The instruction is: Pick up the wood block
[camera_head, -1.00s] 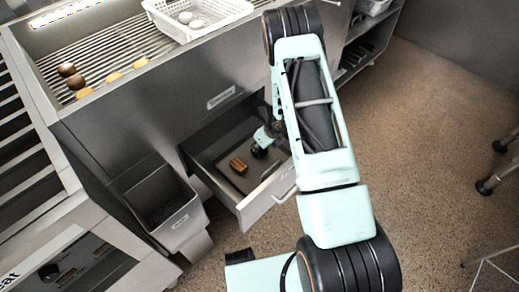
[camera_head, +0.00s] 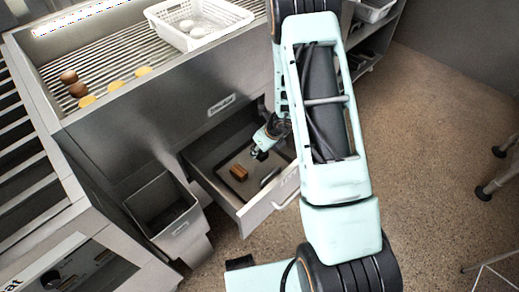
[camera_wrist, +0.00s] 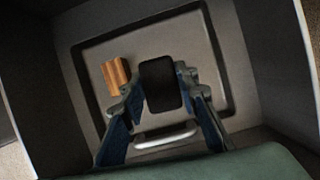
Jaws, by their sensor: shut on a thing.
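The wood block (camera_head: 239,173) is small and brown with a striped grain. It lies in a shallow grey tray (camera_wrist: 96,52) inside the open drawer (camera_head: 254,215). In the wrist view the block (camera_wrist: 116,76) is left of my gripper (camera_wrist: 158,92), apart from the fingers. My gripper (camera_head: 261,153) reaches down into the drawer, to the right of and behind the block in the head view. Its fingers are shut on a dark, rounded object (camera_wrist: 160,84), not on the block. What this object is, I cannot tell.
The drawer walls close in around my gripper. A grey bin (camera_head: 165,215) hangs left of the drawer. Above are a grill with several round items and a white perforated basket (camera_head: 196,22). A pale bar (camera_wrist: 166,137) shows below the dark object. Open floor lies right.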

